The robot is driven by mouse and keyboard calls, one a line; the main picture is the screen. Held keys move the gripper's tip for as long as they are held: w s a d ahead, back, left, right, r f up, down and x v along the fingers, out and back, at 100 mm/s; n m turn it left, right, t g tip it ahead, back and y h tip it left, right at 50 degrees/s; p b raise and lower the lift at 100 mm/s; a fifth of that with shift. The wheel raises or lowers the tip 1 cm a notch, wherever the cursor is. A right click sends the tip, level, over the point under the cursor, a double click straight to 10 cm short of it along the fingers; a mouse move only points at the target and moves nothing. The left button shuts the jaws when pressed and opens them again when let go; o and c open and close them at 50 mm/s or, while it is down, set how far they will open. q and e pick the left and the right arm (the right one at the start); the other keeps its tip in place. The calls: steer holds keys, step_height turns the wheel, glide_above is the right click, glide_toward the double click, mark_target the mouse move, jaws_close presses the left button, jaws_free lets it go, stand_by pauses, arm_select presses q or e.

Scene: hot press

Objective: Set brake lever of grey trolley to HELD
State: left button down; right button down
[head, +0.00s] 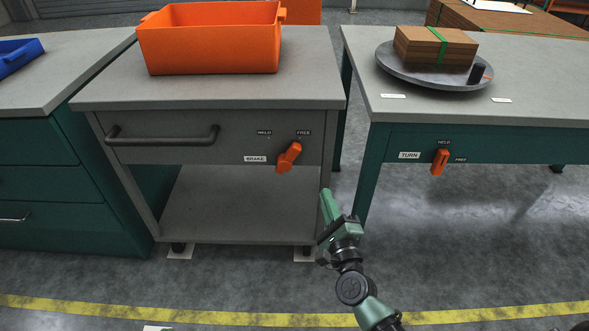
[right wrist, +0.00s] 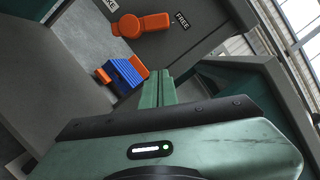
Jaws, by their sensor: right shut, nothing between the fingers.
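The grey trolley (head: 205,100) stands at centre left in the head view. Its orange brake lever (head: 289,156) is on the front panel beside the BRAKE label (head: 255,158). The lever tilts up and right, towards the FREE mark (head: 304,132); the HELD mark (head: 264,132) is up and left of it. In the right wrist view the lever (right wrist: 141,25) points at the FREE label (right wrist: 182,20). My right gripper (head: 325,193) is shut and empty, below and right of the lever, apart from it. Its fingers also show in the right wrist view (right wrist: 159,80). My left gripper is out of view.
An orange bin (head: 210,42) sits on the trolley top. To the right, a green-legged table (head: 470,125) has its own orange TURN lever (head: 439,162) and a turntable (head: 400,72) with boxes. Green drawers (head: 60,185) stand left. A drawer handle (head: 163,137) sticks out from the trolley.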

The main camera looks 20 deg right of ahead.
mark_target(288, 158)
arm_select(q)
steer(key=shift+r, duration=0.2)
arm_select(e)
steer(key=shift+d+r, duration=0.1)
steer(key=shift+r, duration=0.1)
steer(key=shift+w, duration=0.15)
